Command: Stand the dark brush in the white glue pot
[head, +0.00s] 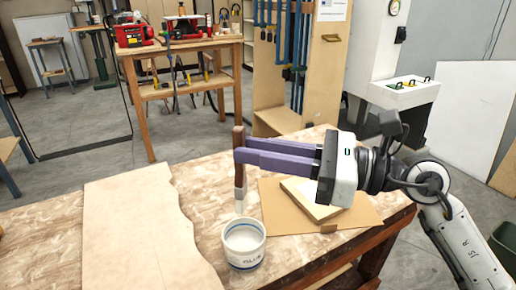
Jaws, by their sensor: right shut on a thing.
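The dark brush (239,180) is held upright by my right gripper (240,155), its brown handle up and its pale bristles down. My right gripper comes in from the right and is shut on the handle. The white glue pot (243,246) stands on the workbench, open at the top, with GLUE lettering on its side. The bristle end shows just above the far part of the pot's rim; I cannot tell whether it is over the opening or behind it. My left gripper is out of view.
A pale wavy-edged board (135,240) lies left of the pot on the workbench (200,178). A brown cardboard sheet (283,222) with a wooden block (312,208) on it lies at right, under my right arm. Another table (192,43) with red tools stands behind.

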